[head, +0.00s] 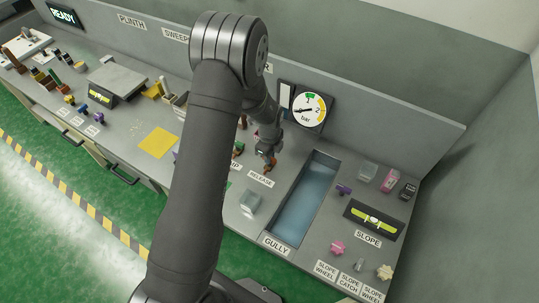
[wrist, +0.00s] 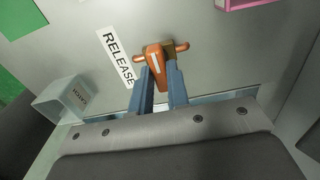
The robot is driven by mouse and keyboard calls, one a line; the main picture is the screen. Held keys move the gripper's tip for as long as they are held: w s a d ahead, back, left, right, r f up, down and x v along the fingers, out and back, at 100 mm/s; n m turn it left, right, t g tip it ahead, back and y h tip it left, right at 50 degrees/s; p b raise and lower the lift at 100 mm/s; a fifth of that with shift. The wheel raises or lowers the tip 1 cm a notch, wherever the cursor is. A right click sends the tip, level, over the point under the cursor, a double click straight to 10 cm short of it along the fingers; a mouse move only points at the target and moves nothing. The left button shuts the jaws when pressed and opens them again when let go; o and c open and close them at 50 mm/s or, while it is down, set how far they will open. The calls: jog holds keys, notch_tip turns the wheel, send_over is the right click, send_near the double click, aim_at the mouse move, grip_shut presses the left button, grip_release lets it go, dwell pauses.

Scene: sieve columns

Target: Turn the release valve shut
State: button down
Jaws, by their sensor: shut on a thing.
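The release valve has an orange lever (wrist: 154,60) and a brass-coloured body with a small orange cross-piece. It stands by the RELEASE label (wrist: 115,58) in the wrist view. My gripper (wrist: 160,84) is shut on the orange lever, with one blue finger on each side of it. In the head view my gripper (head: 265,157) is low over the bench, just behind the RELEASE label (head: 261,179). There the gripper hides most of the valve.
A pressure gauge (head: 309,111) stands on the back wall behind the gripper. The sunken gully (head: 306,205) lies to the right. A clear container (head: 250,202) stands in front of the RELEASE label. A level marked SLOPE (head: 374,219) stands further right.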

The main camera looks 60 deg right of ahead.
dwell(0.4)
jog(key=c, duration=1.4)
grip_release()
notch_tip(320, 180, up, 17)
jog(key=shift+r, duration=0.2)
notch_tip(320, 180, down, 18)
jog(key=shift+r, duration=0.25)
jog(key=shift+r, duration=0.15)
